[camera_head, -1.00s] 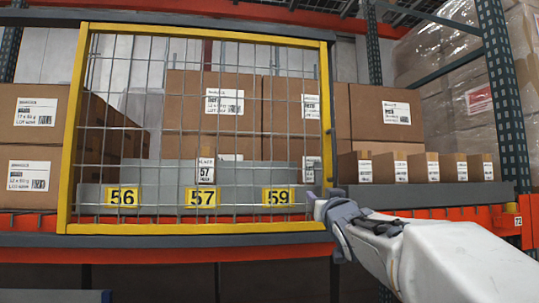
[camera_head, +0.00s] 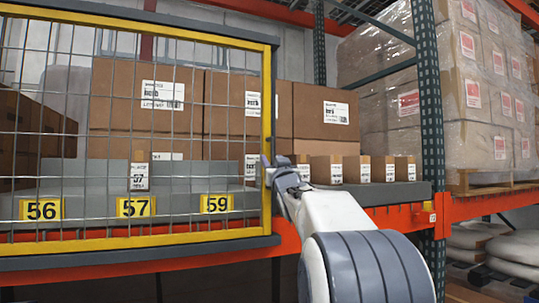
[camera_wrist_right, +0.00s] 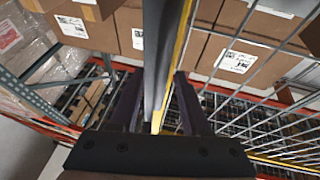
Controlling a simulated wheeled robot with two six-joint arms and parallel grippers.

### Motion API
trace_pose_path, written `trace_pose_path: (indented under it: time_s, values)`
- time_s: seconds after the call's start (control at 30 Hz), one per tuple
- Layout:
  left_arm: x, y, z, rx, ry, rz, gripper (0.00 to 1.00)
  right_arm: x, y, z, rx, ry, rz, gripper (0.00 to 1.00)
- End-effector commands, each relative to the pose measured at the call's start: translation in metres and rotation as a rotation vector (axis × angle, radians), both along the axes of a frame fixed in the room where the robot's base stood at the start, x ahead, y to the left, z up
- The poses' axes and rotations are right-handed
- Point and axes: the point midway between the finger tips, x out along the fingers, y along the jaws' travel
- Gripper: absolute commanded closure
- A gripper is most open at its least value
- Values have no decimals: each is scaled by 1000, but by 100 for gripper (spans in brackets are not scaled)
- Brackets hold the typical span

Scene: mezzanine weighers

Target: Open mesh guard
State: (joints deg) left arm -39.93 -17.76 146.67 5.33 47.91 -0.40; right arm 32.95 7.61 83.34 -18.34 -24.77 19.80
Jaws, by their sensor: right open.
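The mesh guard is a wire grid in a yellow frame (camera_head: 266,105) across the left and middle of the shelf. It looks closed, with its right upright against a grey edge. My right gripper (camera_head: 275,172) is at the lower part of that upright. In the right wrist view my open right gripper (camera_wrist_right: 153,95) has a finger on each side of the guard's yellow bar (camera_wrist_right: 178,55) and the grey strip beside it. I cannot tell whether the fingers touch them. My left gripper is not in view.
Behind the mesh are brown cartons (camera_head: 150,95) and yellow number plates (camera_head: 136,207). Small cartons (camera_head: 330,168) stand right of the guard. A teal rack post (camera_head: 429,110) and wrapped pallet loads (camera_head: 485,85) are farther right. An orange beam (camera_head: 390,217) runs below the shelf.

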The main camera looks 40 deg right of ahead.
Motion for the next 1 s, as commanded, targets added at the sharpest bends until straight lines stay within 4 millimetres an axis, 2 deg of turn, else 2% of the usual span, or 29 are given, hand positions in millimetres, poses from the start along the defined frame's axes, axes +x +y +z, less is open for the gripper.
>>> trace_pose_path:
  time_s: [0.27, 0.3, 0.4, 1.0]
  values:
    - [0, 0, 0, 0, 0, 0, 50, 1, 0, 0, 0, -1, 0, 53]
    - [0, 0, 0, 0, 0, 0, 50, 1, 0, 0, 0, -1, 0, 68]
    - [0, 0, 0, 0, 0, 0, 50, 1, 0, 0, 0, 0, 0, 100]
    - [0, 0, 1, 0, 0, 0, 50, 1, 0, 0, 0, 0, 0, 100]
